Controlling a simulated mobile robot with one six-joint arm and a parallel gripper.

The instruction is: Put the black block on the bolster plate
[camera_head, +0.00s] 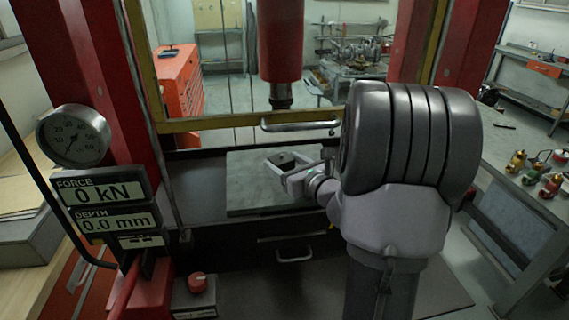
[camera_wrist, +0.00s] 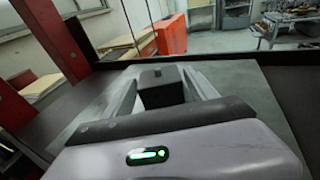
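The bolster plate (camera_head: 247,197) is a grey slab on the press bed, below the red ram. It also shows in the wrist view (camera_wrist: 244,87). My gripper (camera_head: 284,163) reaches in from the right over the plate. The small black block (camera_wrist: 160,88) sits between its two fingertips (camera_wrist: 161,84). The fingers appear to meet both sides of the block, so the gripper looks shut on it. In the head view the block (camera_head: 284,158) is a dark shape between the fingers. Whether its underside touches the plate is hidden.
The red ram (camera_head: 281,50) hangs above the plate, with a metal handle bar (camera_head: 300,125) behind. A gauge (camera_head: 73,136) and a display reading 0 kN and 0.0 mm (camera_head: 105,205) stand left. A red knob (camera_head: 198,283) is in front. Bare plate lies left of the gripper.

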